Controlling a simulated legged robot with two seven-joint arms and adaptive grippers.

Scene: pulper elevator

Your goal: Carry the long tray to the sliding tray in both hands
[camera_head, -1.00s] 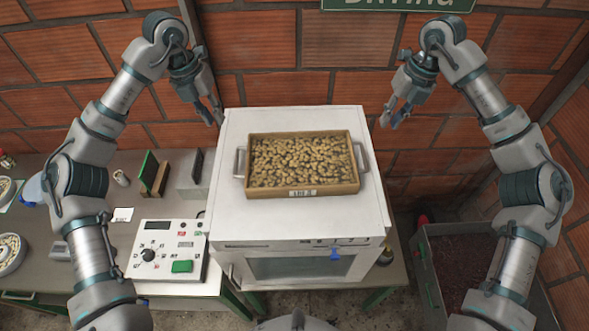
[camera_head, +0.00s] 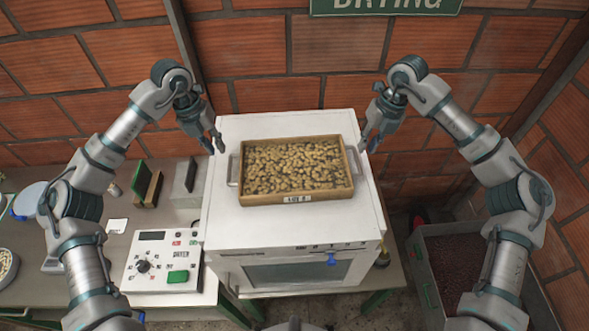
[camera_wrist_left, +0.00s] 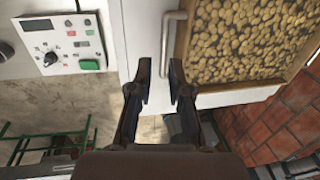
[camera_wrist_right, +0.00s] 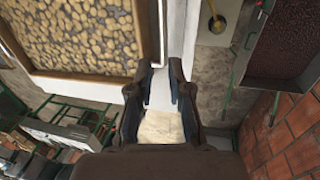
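The long tray is a wooden-rimmed tray (camera_head: 262,201) full of pale beans, with a metal handle at each end. It sits on top of a white oven-like box. My left gripper (camera_head: 216,147) is open and empty, just off the tray's left handle (camera_head: 232,170); that handle lies ahead of the fingers in the left wrist view (camera_wrist_left: 168,42). My right gripper (camera_head: 367,147) is open and empty near the right handle, which lies ahead of its fingers in the right wrist view (camera_wrist_right: 161,35). I cannot make out the sliding tray in these frames.
The white box (camera_head: 290,230) stands clear on top around the tray. A grey bin of dark fruit (camera_head: 425,262) stands at right. A brick wall is behind.

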